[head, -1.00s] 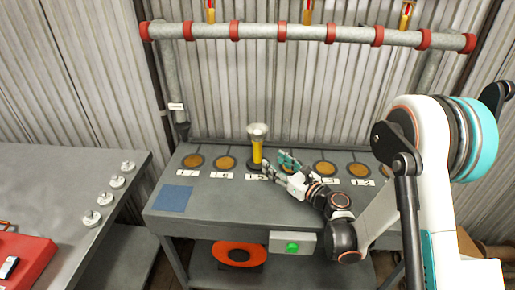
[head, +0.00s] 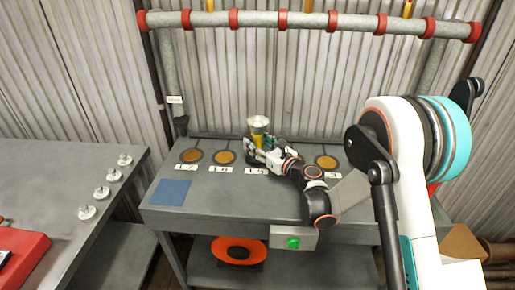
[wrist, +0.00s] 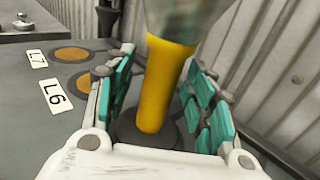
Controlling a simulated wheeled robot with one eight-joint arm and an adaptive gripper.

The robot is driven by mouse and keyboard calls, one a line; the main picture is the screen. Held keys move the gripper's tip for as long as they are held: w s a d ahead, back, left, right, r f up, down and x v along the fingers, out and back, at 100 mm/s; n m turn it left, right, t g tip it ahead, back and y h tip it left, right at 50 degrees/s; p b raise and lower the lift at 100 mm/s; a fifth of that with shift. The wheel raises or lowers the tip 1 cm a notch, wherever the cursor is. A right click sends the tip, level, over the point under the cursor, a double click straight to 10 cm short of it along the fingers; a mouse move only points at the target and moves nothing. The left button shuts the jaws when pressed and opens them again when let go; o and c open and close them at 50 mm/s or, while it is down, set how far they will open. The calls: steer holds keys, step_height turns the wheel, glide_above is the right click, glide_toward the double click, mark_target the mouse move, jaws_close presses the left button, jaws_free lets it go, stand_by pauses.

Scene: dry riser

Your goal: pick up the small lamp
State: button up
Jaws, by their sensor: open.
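The small lamp (head: 258,124) stands upright on the grey bench at the spot with the third label from the left. It has a yellow stem, a silver flared head and a dark round base. In the wrist view its yellow stem (wrist: 163,85) rises between the teal finger pads, and the head is cut off by the top edge. My gripper (head: 259,146) is open, with its fingers on either side of the stem. It also shows in the wrist view (wrist: 160,92). A gap shows beside the stem on the left; contact on the right I cannot tell.
Brown discs (head: 224,157) with number labels line the bench (head: 240,205). A blue square (head: 170,192) lies at its left. A pipe (head: 335,20) with red collars runs behind. A left table (head: 60,185) holds several small metal knobs and a red case (head: 22,258).

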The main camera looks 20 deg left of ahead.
jaws_close()
steer(key=shift+r, duration=0.1)
